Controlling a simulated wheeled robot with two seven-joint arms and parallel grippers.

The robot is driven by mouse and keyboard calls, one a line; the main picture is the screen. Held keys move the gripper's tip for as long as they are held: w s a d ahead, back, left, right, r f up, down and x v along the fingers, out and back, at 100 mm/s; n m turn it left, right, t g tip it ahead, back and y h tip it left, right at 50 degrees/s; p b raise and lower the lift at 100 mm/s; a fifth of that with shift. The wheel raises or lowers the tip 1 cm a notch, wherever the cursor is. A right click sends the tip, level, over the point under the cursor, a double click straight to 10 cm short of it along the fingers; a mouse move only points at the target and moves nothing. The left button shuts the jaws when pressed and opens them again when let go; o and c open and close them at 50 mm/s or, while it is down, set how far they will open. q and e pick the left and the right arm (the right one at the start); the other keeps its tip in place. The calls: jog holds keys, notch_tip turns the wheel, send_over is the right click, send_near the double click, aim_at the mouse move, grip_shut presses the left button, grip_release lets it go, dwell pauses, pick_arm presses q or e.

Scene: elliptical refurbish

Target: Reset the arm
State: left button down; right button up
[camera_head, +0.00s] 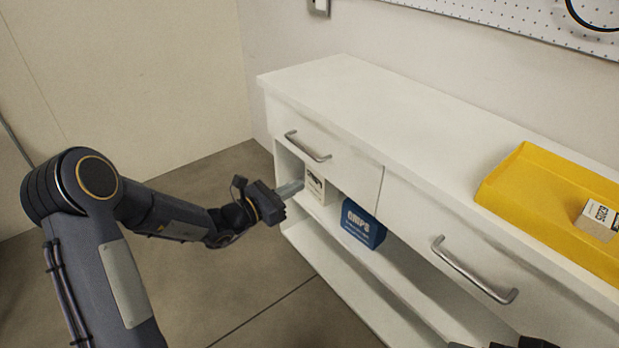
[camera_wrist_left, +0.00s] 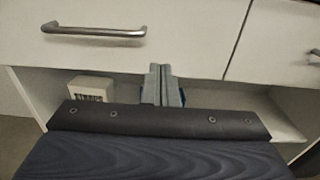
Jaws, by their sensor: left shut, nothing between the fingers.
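My left gripper (camera_head: 298,186) reaches in from the left in the head view, at the front of the white cabinet's open shelf, below the left drawer. Its fingers are together with nothing between them; they also show in the left wrist view (camera_wrist_left: 162,70). A white box (camera_head: 318,187) stands on the shelf just behind the fingertips in the head view. A blue box (camera_head: 361,225) stands to its right on the same shelf. The wrist view shows the white box (camera_wrist_left: 90,89) left of the fingers and the blue box mostly hidden behind them. Of my right arm, only dark parts show at the bottom edge.
The white cabinet (camera_head: 345,85) has two closed drawers with metal handles (camera_head: 308,146) above the shelf. A yellow tray (camera_head: 508,192) on its top holds a small box (camera_head: 597,220). The floor (camera_head: 210,290) left of the cabinet is clear. A pegboard hangs behind.

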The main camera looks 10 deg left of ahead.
pick_arm(q)
jog(key=s+d+r+m+g+h, duration=0.15)
jog(key=s+r+m+g, duration=0.25)
jog(key=s+m, duration=0.4)
jog(key=s+d+r+m+g, duration=0.35)
jog(key=s+m, duration=0.25)
jog(key=s, duration=0.3)
jog(key=s+a+f+m+y, duration=0.2)
jog(key=s+a+m+y, duration=0.3)
jog(key=s, duration=0.4)
jog(key=s+a+f+m+y, duration=0.1)
jog(key=s+a+m+y, duration=0.3)
jog(key=s+m, duration=0.35)
notch_tip(320, 180, up, 24)
jog(key=s+p, duration=0.1)
jog(key=p, duration=2.3)
jog(key=shift+f+g, duration=0.2)
jog(key=shift+g, duration=0.15)
